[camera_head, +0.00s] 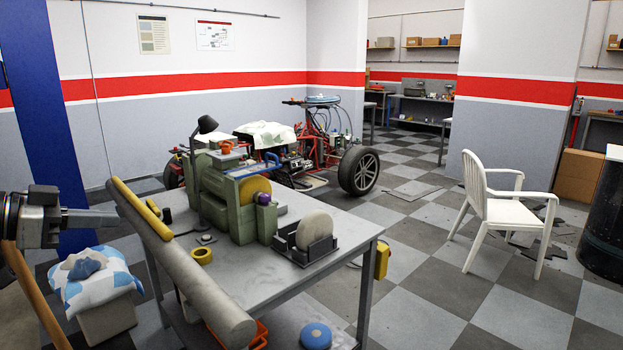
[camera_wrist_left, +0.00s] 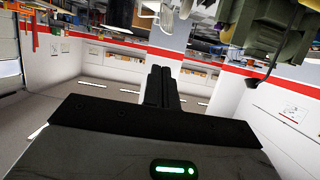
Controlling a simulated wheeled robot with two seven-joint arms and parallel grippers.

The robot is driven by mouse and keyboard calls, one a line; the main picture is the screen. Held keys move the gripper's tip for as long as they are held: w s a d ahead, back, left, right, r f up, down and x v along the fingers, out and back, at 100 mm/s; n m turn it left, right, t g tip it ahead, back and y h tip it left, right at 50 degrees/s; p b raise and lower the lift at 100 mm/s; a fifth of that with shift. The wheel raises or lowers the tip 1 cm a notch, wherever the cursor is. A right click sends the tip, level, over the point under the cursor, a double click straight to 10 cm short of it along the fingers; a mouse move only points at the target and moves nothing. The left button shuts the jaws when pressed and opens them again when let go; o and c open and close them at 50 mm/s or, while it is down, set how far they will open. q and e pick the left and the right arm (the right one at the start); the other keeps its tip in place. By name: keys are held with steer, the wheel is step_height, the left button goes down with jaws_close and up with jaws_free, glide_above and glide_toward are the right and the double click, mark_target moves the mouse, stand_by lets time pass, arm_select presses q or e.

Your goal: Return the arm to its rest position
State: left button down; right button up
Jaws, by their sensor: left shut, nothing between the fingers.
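My left gripper (camera_head: 92,219) comes in at the left edge of the head view, beside the left end of the workbench and above a bundle of cloth. Its fingers point right, lie together and hold nothing. In the left wrist view the gripper (camera_wrist_left: 161,75) also shows its two dark fingers closed against each other with nothing between them. My right gripper is in neither view.
A blue-and-white cloth (camera_head: 95,275) lies below the gripper. A white chair (camera_head: 497,208) stands on open checkered floor at right.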

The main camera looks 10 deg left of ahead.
arm_select(q)
steer(key=d+f+t, duration=0.1)
steer(key=d+f, duration=0.5)
steer(key=f, duration=0.6)
steer(key=d+f, duration=0.6)
steer(key=f, duration=0.5)
steer(key=s+d+f+n+g+y, duration=0.2)
steer(key=s+d+f+n+y, duration=0.2)
steer(key=s+d+f, duration=1)
step_height(320, 180, down, 4)
steer(key=shift+s+d+n+y, duration=0.4)
steer(key=shift+s+y, duration=0.3)
steer(key=shift+y, duration=0.2)
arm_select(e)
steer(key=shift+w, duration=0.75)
